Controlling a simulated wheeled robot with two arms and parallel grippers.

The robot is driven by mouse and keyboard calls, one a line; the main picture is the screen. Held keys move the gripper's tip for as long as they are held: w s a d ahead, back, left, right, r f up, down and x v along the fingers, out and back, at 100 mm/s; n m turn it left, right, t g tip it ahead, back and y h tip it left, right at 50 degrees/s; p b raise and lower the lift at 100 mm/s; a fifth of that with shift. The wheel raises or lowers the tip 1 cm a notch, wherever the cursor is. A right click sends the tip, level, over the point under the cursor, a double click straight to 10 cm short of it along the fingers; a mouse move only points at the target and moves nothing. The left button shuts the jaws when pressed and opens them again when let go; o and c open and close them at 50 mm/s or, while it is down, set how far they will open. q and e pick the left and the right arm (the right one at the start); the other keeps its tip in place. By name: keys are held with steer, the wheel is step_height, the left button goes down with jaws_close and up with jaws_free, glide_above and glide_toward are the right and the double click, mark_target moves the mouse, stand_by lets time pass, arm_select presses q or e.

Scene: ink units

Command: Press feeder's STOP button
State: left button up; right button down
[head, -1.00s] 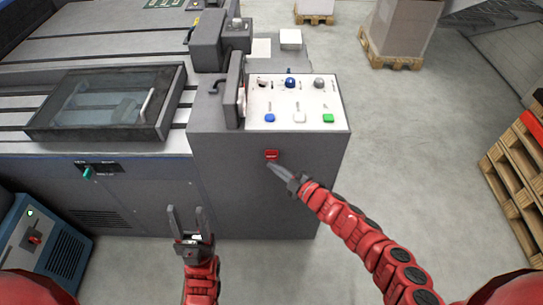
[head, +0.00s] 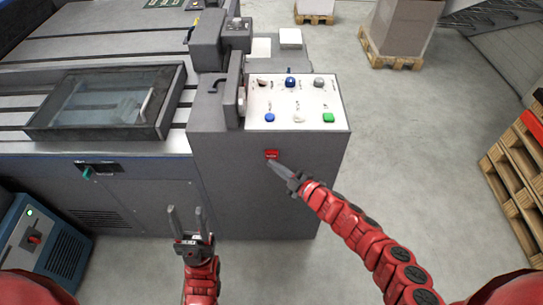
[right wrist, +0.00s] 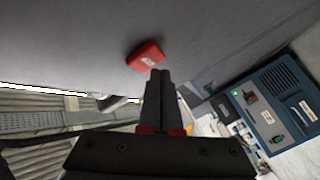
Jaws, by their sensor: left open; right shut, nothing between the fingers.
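The red STOP button (head: 271,154) is on the front face of the grey feeder cabinet (head: 240,190), below the white control panel. It also shows in the right wrist view (right wrist: 146,56), just past the fingertips. My right gripper (head: 272,165) is shut and empty, its tips at the button's lower edge in the head view. In the right wrist view the tips (right wrist: 160,72) are close below the button; I cannot tell whether they touch it. My left gripper (head: 186,210) is open and empty, low in front of the cabinet, left of the button.
The white panel (head: 305,100) on top carries blue, white and green buttons and knobs. A blue unit (head: 45,240) stands at the lower left. A wooden pallet (head: 515,190) is at the right. The floor right of the cabinet is clear.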

steer(key=shift+w+b, duration=0.7)
steer(key=shift+b, duration=0.05)
stand_by(0.6)
stand_by(0.3)
steer(key=shift+s+p, duration=0.5)
steer(key=shift+s, duration=0.35)
steer(key=shift+s+p, duration=0.95)
steer(key=shift+s, duration=1.55)
